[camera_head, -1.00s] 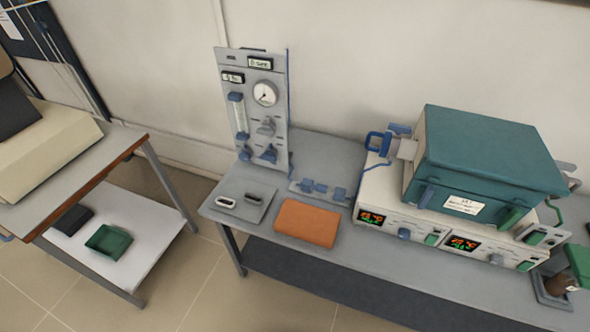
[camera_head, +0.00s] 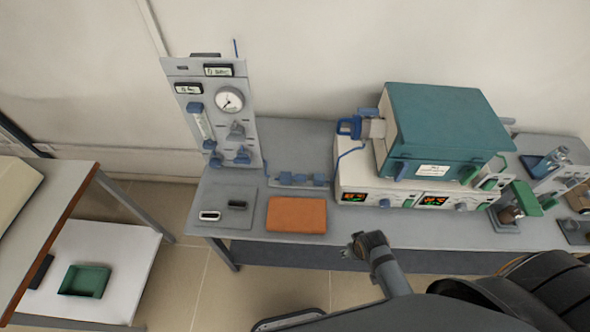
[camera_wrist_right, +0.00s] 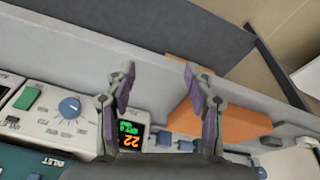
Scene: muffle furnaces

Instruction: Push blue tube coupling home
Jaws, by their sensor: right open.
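Several blue fittings sit in a row on a grey strip (camera_head: 291,180) at the back of the bench, between the gas panel and the furnace; I cannot tell which is the coupling. A thin blue tube (camera_head: 345,160) runs up beside the furnace. A blue loop-shaped fitting (camera_head: 348,127) sits at the furnace's left port. In the right wrist view, blue fittings (camera_wrist_right: 164,138) show between and beyond the fingers. My right gripper (camera_wrist_right: 157,75) is open and empty, over the controller and orange block. My left gripper is not in view.
The gas panel (camera_head: 222,125) stands at the back left. The teal furnace (camera_head: 440,125) sits on its cream controller (camera_head: 360,183). An orange block (camera_head: 297,215) and a grey tray (camera_head: 222,190) lie near the front edge. A side table (camera_head: 110,250) stands left.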

